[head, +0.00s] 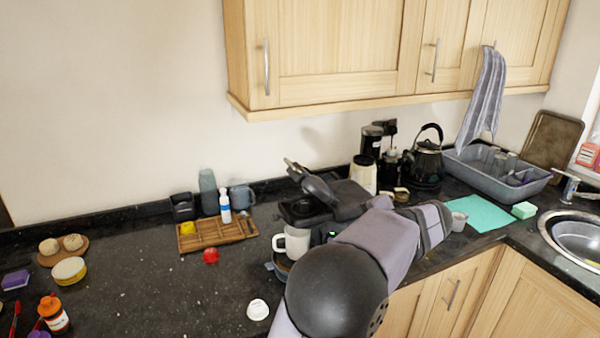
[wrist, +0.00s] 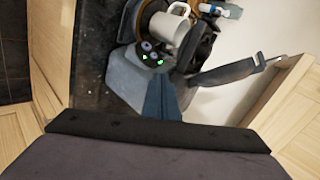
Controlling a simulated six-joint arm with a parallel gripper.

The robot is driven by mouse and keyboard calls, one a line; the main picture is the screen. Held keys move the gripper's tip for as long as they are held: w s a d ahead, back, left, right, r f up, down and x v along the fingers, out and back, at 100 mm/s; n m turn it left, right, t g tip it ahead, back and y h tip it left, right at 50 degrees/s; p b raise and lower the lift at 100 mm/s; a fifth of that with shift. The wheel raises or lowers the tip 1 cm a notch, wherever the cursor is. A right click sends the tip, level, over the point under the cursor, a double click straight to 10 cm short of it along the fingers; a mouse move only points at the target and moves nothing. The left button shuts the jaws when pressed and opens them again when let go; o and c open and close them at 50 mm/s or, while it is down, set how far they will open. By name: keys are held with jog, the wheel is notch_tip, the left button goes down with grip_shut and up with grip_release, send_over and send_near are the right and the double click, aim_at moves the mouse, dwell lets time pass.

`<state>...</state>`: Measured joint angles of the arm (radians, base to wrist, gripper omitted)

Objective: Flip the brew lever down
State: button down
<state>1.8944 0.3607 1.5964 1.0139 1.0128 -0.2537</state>
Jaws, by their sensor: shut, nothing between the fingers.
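The coffee machine (wrist: 128,75) stands on the counter, with green lights on its front. It also shows in the head view (head: 305,209), partly hidden behind my arm. The brew lever (wrist: 228,73) is a dark grey bar sticking up from the machine's top; in the head view the lever (head: 314,184) slants up and to the left. My gripper (wrist: 162,82) is shut and empty, its fingers close beside the lever's lower end. I cannot tell whether they touch it. In the head view my arm mostly hides the fingers. A white mug (wrist: 168,31) stands at the machine.
A wooden tray (head: 215,236) with small items lies left of the machine, near a red item (head: 210,256) and a white cup (head: 258,309). A cream-coloured jar (head: 363,174) and a kettle (head: 427,163) stand behind to the right. Upper cabinets (head: 340,50) hang above.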

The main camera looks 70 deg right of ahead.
jog(key=w+r+n+t+h, duration=0.1)
jog(key=w+r+n+t, duration=0.2)
jog(key=r, duration=0.6)
jog(key=w+d+r+n+t+h, duration=0.1)
jog(key=w+r+n+t, duration=0.2)
jog(key=r, duration=0.6)
jog(key=shift+d+f, duration=0.1)
jog(key=p, duration=0.6)
send_over(300, 172)
jog(key=s+d, duration=0.2)
jog(key=d, duration=0.1)
jog(key=shift+f, duration=0.4)
jog(key=shift+w+a+f+p, duration=0.35)
jog(key=shift+w+a+f, duration=0.15)
jog(key=shift+w+f, duration=0.3)
jog(key=shift+w+a+f+p, duration=0.4)
jog(key=shift+a+f, duration=0.1)
jog(key=shift+f, duration=0.1)
